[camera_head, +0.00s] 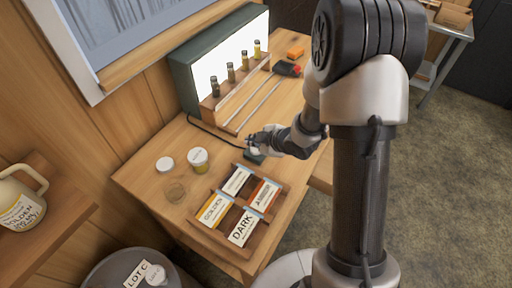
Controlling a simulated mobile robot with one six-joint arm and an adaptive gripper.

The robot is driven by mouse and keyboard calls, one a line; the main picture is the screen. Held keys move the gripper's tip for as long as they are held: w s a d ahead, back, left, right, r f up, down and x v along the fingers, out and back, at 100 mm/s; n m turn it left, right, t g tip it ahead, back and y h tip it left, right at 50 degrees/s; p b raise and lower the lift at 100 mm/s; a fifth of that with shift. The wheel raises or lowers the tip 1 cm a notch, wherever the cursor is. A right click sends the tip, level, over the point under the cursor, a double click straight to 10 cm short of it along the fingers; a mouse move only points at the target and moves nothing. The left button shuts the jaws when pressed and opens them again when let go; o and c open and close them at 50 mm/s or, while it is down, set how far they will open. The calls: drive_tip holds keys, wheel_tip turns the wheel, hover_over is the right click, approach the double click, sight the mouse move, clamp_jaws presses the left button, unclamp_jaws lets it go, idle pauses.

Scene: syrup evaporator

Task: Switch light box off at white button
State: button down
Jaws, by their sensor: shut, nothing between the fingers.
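The light box (181,78) stands at the back of the wooden table under the window, a dark green case with a bright white, lit front panel. A black cord (212,132) runs from it to a small dark switch housing (254,157) on the table. My gripper (253,147) is shut and empty, low over the table right at this housing. I cannot tell whether the fingertips touch it. The white button is not clearly visible; my gripper covers the top of the housing.
Several vials stand on a wooden rack (240,82) before the light box. A wooden label tray (222,237) sits at the table's front, with a sample jar (198,160) and white lid (165,164) to its left. An orange block (295,53) lies at the far end.

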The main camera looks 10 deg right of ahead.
sight(255, 150)
drive_tip(key=shift+f+b, duration=0.35)
drive_tip(key=shift+f, duration=0.05)
drive_tip(key=shift+f+b, duration=0.3)
idle(0.4)
drive_tip(key=shift+r+p, duration=0.65)
drive_tip(key=shift+r, duration=0.15)
wheel_tip(255, 150, up, 6)
drive_tip(key=p, duration=0.5)
idle(0.4)
